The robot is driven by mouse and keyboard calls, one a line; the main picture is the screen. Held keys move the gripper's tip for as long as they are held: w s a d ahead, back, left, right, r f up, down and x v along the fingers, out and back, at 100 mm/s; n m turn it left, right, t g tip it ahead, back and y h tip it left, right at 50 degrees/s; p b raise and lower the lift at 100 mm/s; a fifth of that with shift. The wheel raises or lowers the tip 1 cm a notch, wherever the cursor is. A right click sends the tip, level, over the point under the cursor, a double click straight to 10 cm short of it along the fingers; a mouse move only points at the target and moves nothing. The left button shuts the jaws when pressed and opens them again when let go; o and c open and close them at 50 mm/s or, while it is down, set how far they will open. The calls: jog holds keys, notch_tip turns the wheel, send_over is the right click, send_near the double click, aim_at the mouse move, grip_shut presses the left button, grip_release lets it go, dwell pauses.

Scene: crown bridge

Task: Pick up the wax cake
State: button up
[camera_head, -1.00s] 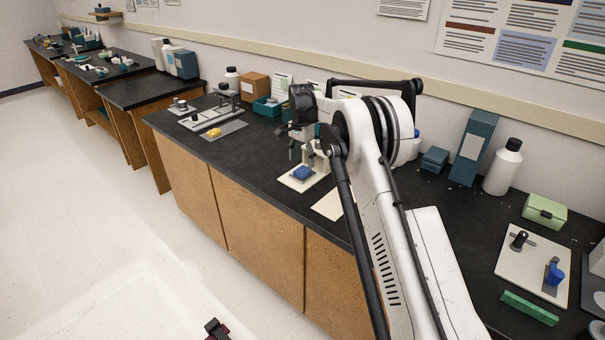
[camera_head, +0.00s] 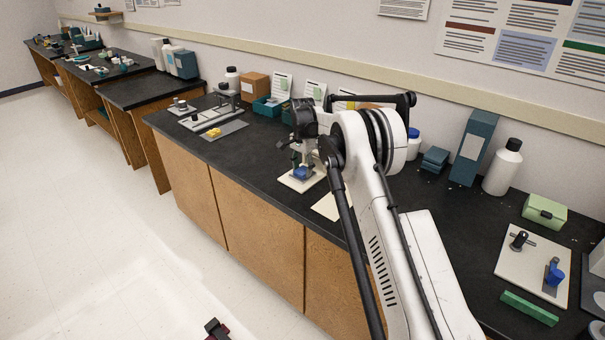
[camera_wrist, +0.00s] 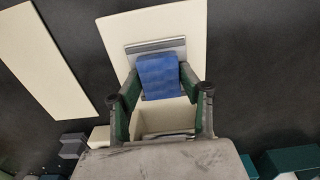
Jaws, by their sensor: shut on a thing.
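The wax cake is a blue block (camera_head: 301,174) at a cream-white board (camera_head: 291,186) on the black bench, in the middle of the head view. In the wrist view the blue block (camera_wrist: 159,74) shows in front of a grey metal plate (camera_wrist: 156,45) on the cream board (camera_wrist: 194,24). My gripper (camera_wrist: 159,76) has one finger on each side of the block and is shut on it. In the head view my gripper (camera_head: 301,165) is low at the block and partly covers it. I cannot tell whether the block still touches its plate.
A second cream sheet (camera_head: 331,207) lies just right of the board. A grey mat with a yellow piece (camera_head: 213,132) is to the left. A teal tray (camera_head: 266,107) and cards stand behind. A white bottle (camera_head: 502,168) and tall teal box (camera_head: 473,147) stand at the right.

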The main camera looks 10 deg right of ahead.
aim_at(301, 171)
jog(key=shift+r, duration=0.2)
jog(key=shift+r, duration=0.25)
jog(key=r, duration=0.3)
jog(key=shift+s+a+r, duration=0.15)
jog(key=shift+a+r, duration=0.15)
jog(key=shift+r, duration=0.05)
jog(key=s+a+r, duration=0.5)
jog(key=a+r, duration=0.1)
jog(key=a, duration=0.3)
jog(key=shift+s+a+r, duration=0.2)
jog(key=shift+s, duration=0.15)
